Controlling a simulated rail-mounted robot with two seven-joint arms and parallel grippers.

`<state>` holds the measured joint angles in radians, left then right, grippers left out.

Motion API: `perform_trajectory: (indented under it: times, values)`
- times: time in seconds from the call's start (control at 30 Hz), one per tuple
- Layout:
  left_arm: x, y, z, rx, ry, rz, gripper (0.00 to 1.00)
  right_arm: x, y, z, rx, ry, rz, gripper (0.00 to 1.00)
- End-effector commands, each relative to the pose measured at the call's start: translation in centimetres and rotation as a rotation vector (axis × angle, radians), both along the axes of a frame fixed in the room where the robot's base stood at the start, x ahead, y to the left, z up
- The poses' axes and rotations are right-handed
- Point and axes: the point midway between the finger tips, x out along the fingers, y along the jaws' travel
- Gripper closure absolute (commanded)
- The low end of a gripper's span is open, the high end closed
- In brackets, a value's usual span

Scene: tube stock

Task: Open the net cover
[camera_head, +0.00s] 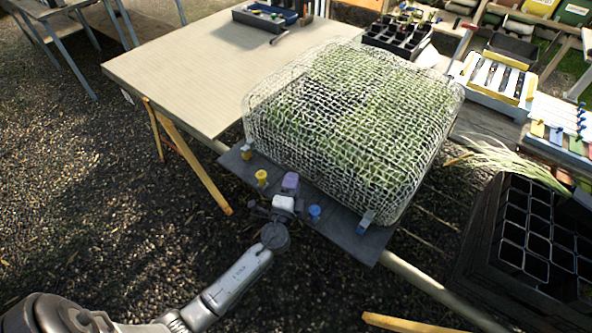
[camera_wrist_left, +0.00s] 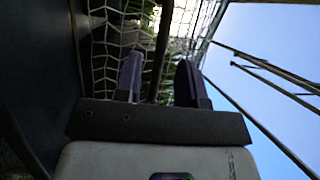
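The net cover (camera_head: 350,120), a domed white mesh, stands closed over green plants on the table's near right part. Its front edge rests by a dark board (camera_head: 335,222). My right gripper is not in view.
Yellow pegs (camera_head: 262,177) and a blue peg (camera_head: 314,212) stand on the board on either side of my left gripper. The table's left part (camera_head: 190,80) is bare. Black pot trays (camera_head: 535,235) stand at right.

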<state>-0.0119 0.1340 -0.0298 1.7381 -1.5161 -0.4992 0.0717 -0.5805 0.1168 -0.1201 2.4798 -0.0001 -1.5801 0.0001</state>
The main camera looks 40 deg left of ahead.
Motion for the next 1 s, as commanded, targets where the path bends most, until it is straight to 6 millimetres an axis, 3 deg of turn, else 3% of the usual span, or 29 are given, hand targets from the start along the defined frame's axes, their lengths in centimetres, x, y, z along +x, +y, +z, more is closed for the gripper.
perform_trajectory:
  times: [0.3, 0.77, 1.0]
  values:
    - [3.1, 1.5, 0.6, 0.000, 0.000, 0.000, 0.63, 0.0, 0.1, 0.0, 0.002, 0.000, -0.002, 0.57]
    - [3.6, 1.8, 0.7, 0.000, 0.001, 0.000, 0.63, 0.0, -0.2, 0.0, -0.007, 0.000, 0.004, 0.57]
    - [3.6, 1.8, 0.7, 0.000, 0.001, 0.000, 0.86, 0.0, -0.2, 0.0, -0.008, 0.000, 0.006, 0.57]
